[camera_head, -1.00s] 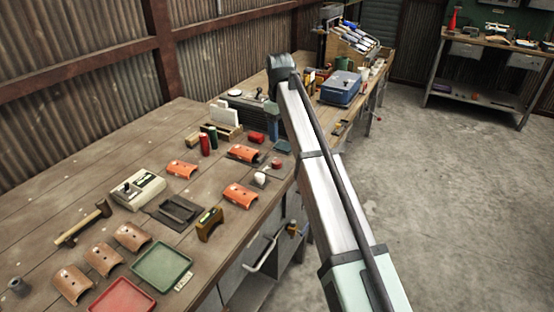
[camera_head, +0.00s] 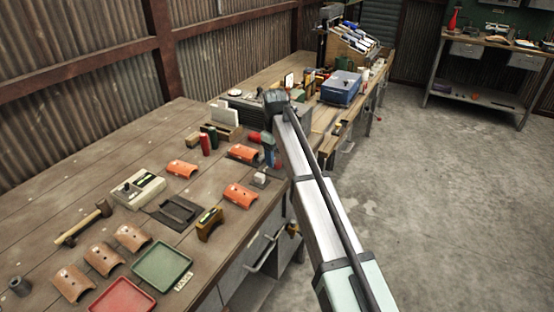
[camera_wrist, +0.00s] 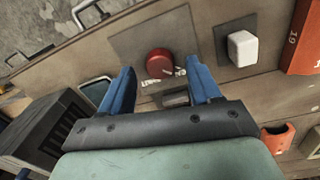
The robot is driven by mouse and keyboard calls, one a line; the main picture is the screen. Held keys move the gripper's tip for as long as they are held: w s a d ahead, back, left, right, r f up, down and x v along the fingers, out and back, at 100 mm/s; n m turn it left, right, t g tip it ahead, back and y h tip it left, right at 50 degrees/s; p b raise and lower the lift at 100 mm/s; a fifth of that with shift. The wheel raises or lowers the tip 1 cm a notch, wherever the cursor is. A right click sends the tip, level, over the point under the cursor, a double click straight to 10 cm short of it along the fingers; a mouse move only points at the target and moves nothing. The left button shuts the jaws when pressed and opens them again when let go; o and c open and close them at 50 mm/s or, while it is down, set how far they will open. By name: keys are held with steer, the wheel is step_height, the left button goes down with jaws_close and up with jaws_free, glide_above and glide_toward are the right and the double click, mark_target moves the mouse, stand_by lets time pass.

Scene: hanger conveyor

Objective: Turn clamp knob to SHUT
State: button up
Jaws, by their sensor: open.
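The red round knob (camera_wrist: 159,62) sits on a grey plate (camera_wrist: 127,43) in the wrist view, with a light lettered label (camera_wrist: 165,78) at its lower edge; the lettering is too small to read. My gripper (camera_wrist: 160,70) is open, its two blue fingers on either side of the knob in the picture, with gaps between. I cannot tell how far above the knob the fingertips are.
A white block-shaped knob (camera_wrist: 241,47) stands on its own plate, right of the red one. Orange curved tiles (camera_head: 241,194) lie nearby. A red can (camera_head: 254,138) and a dark ribbed box (camera_wrist: 48,128) are close by. The bench edge is near.

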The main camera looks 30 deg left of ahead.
steer(key=shift+f, duration=0.9)
steer(key=shift+c, duration=0.4)
steer(key=c, duration=1)
steer(key=shift+o, duration=0.2)
